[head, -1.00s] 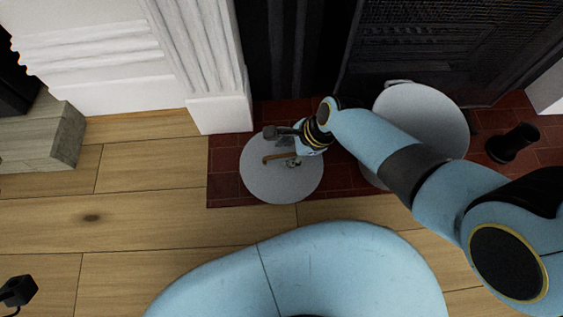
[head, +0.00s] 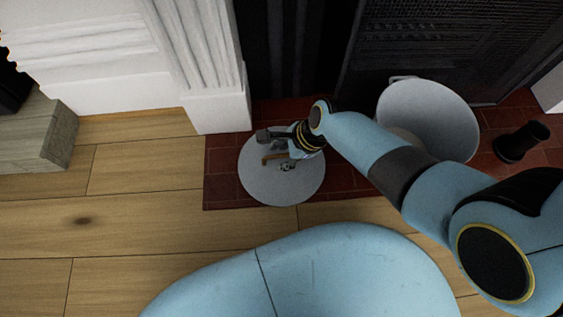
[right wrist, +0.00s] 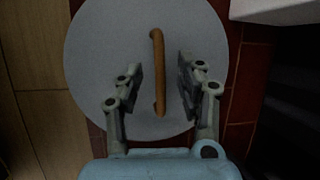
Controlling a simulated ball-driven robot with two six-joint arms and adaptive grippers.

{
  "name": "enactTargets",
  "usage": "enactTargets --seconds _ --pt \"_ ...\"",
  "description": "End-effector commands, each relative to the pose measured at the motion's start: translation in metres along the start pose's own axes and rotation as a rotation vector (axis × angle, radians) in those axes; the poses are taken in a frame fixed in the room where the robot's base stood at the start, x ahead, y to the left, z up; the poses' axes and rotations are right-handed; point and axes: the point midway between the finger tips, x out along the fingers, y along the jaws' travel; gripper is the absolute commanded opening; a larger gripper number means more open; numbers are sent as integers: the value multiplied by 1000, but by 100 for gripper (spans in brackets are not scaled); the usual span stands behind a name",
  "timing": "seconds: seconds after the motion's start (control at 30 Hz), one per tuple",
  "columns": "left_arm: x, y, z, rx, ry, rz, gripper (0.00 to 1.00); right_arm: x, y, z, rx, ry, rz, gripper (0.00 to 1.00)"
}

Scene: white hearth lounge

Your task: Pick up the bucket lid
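The bucket lid is a round grey disc (head: 282,188) with a tan bar handle. It lies on the red brick hearth in the head view, and it fills the middle of the right wrist view (right wrist: 100,40). My right gripper (head: 274,150) is over the lid. In the right wrist view its two fingers (right wrist: 158,75) stand apart on either side of the handle (right wrist: 158,50), with a gap on both sides. The handle is between the fingers and not clamped.
A grey bucket (head: 440,115) stands open on the hearth (head: 225,185), right of the lid, partly behind my right arm. A black cylinder (head: 522,142) is further right. A white fireplace pillar (head: 218,105) and dark fire screen (head: 430,45) stand behind. Wooden floor (head: 130,215) is clear at left.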

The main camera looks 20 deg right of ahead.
Motion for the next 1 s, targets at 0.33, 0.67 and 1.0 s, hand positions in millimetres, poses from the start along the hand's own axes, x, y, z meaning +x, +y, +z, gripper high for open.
enactTargets --seconds 0.33,0.67,1.0 --pt "0 0 0 0 1 0 40 0 0 0 0 0 0 19" --pt "0 0 0 0 0 0 40 0 0 0 0 0 0 0" --pt "0 0 0 0 -1 0 40 0 0 0 0 0 -1 0"
